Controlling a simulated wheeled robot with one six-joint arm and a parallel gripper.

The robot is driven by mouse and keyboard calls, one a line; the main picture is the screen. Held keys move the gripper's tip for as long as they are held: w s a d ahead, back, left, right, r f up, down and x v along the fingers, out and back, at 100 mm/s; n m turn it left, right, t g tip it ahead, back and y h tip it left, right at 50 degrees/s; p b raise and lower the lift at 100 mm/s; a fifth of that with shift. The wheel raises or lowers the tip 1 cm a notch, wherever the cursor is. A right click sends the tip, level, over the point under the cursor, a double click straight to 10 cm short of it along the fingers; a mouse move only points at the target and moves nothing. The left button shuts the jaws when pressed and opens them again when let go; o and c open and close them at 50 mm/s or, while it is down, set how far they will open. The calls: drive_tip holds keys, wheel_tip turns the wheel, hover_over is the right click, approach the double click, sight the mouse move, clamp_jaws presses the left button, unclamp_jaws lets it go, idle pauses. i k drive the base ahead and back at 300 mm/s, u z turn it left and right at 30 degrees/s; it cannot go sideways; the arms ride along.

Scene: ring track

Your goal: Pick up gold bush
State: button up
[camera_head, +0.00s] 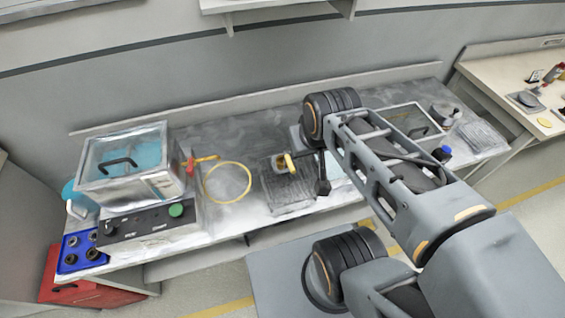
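A small gold-yellow piece (289,162), which looks like the gold bush, shows over the dark grey ribbed tray (287,190) on the workbench. It is small in the picture, and I cannot tell whether it rests on something or touches my gripper. My arm reaches in from the lower right and bends down behind its black elbow joint. My gripper (322,178) is a small dark shape just right of the gold piece, partly hidden by my arm. Its fingers are too small and dark to tell open from shut.
A metal tank (125,187) with a clear lid stands on a control box (150,228) at the left. A thin yellow hoop (227,202) lies between it and the tray. A blue tray (80,252) holds several dark parts. A side table (500,75) stands at the right.

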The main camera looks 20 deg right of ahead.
sight(280, 160)
drive_tip(key=k, duration=1.05)
drive_tip(key=u, duration=0.9)
drive_tip(key=i, duration=1.15)
drive_tip(key=u, duration=0.3)
